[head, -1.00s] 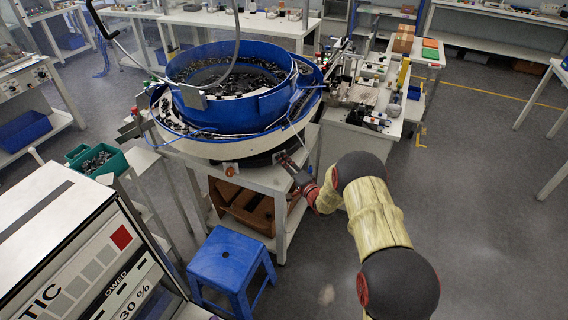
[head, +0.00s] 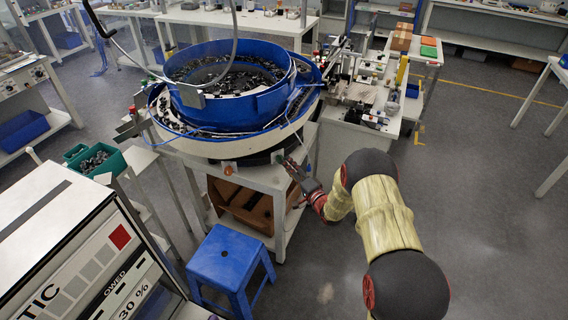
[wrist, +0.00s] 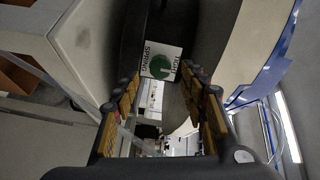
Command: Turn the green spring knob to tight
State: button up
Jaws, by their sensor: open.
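The green spring knob (wrist: 160,66) shows in the wrist view as a green round shape on a white plate lettered "TIGHT" and "SPRING". The picture is too small to tell which way the knob is turned. In the head view it is a small green spot (head: 279,158) on the side below the bowl's rim. My gripper (head: 290,165) is just to the right of it, apart from it. In the wrist view my gripper (wrist: 160,82) is open and empty, with the plate beyond and between the fingertips.
The blue feeder bowl (head: 225,107) full of dark parts stands on a white table (head: 262,178) above and left of my gripper. An orange-red knob (head: 228,170) is further left. A blue stool (head: 230,262) stands in front. The floor to the right is clear.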

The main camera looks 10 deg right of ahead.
jog(key=v, duration=0.7)
dwell(0.4)
